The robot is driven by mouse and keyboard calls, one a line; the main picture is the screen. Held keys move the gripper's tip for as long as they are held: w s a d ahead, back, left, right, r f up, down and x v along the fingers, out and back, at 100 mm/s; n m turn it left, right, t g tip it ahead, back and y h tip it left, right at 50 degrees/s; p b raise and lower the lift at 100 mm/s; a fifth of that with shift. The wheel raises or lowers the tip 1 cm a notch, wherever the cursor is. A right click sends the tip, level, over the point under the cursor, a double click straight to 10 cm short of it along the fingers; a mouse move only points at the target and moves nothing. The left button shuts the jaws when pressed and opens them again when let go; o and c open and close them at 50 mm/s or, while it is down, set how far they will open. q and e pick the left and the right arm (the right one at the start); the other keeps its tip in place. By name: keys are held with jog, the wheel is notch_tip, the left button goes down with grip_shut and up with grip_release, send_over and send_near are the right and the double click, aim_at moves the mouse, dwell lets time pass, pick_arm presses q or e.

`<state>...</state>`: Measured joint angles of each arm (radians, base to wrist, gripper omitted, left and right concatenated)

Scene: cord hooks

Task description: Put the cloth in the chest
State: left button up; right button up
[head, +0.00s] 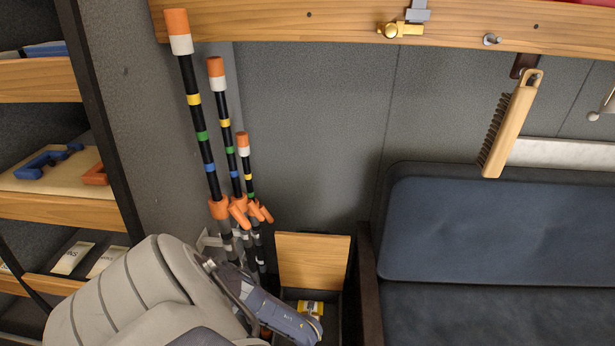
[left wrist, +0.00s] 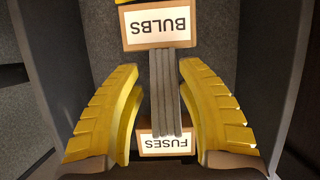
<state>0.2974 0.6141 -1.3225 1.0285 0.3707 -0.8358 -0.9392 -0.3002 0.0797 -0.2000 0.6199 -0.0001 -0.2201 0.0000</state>
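The chest is a dark box with its wooden lid (head: 313,260) raised, in the lower middle of the head view. My right gripper is not in view.
Banded black poles with orange ends (head: 205,120) lean behind my left arm. A blue padded bench (head: 495,230) is right of the chest. A brush (head: 510,125) hangs from the wooden rail (head: 350,22). Shelves (head: 50,205) stand at left.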

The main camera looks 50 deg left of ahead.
pick_arm(q)
jog(key=shift+o, duration=0.6)
jog(key=shift+r, duration=0.45)
jog(key=shift+v, duration=2.9)
jog(key=shift+w, duration=0.1)
